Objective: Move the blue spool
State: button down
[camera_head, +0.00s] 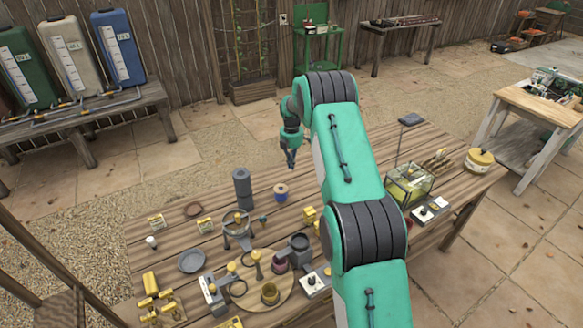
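The blue spool (280,194) stands upright on the wooden table (160,222), near its far edge, with a tan top showing. It is just right of a dark grey cylinder (242,188). My gripper (291,165) points down above and slightly right of the spool in the picture, apart from it. Its fingers are too small in this view to tell whether they are open or shut. I see nothing hanging from them.
A ring stand (238,232), a grey dish (192,261), yellow blocks and a round wooden board (245,300) crowd the near part of the table. A glass tank (408,187) stands on the right, beyond my arm.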

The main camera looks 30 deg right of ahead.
jog(key=shift+s, duration=0.15)
jog(key=m+t+y+p, duration=0.1)
jog(key=m+t, duration=0.2)
jog(key=m, duration=1)
send_near(281, 193)
jog(key=s+d, duration=0.5)
jog(key=s, duration=0.2)
jog(key=shift+w+r, duration=0.15)
jog(key=shift+r, duration=0.05)
jog(key=shift+f, duration=0.1)
jog(key=x, duration=1)
jog(key=shift+a, duration=0.15)
jog(key=shift+w+a, duration=0.25)
jog(key=shift+w, duration=0.3)
jog(key=shift+w+a, duration=0.2)
jog(key=shift+w, duration=0.35)
jog(key=shift+w+a, duration=0.3)
jog(key=shift+w, duration=0.45)
